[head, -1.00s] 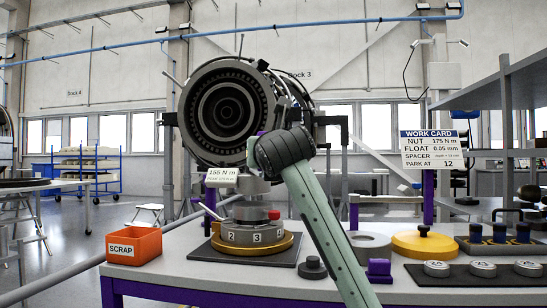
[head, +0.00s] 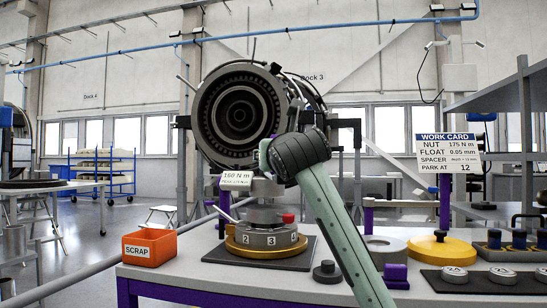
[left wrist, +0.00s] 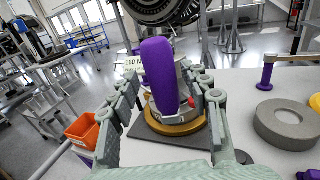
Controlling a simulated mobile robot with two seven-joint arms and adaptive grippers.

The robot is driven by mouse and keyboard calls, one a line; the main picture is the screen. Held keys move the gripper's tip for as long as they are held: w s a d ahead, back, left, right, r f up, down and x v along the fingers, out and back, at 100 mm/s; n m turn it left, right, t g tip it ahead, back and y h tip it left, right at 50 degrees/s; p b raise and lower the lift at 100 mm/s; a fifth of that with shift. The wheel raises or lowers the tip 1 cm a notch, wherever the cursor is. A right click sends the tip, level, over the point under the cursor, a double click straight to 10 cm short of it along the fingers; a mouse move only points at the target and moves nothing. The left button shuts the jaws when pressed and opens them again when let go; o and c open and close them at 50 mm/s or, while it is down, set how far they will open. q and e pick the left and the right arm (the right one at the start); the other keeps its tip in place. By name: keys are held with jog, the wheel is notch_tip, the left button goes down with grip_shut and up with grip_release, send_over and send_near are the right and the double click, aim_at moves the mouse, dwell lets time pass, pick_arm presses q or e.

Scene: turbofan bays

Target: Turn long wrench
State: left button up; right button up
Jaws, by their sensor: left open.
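The long wrench shows in the left wrist view as a thick purple handle (left wrist: 159,78) standing over the numbered fixture. My left gripper (left wrist: 160,90) is open, one finger on each side of the handle; I cannot tell whether they touch it. In the head view my green arm and its dark joint hide this gripper and most of the wrench. The fixture (head: 266,237) has a numbered grey ring on a gold base (head: 270,252) and a red knob (head: 288,218). A readout (head: 236,180) above it says 160 N m. My right gripper is not in view.
An orange SCRAP bin (head: 150,248) stands at the bench's left. A grey ring (head: 385,250), a gold disc (head: 437,248) and several labelled pucks lie to the right. The work card (head: 443,153) reads NUT 175 N m. A turbofan (head: 240,112) stands behind.

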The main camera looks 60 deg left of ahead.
pick_arm(q)
jog(key=v, duration=1.1)
jog(key=shift+d, duration=0.15)
jog(key=shift+s, duration=0.15)
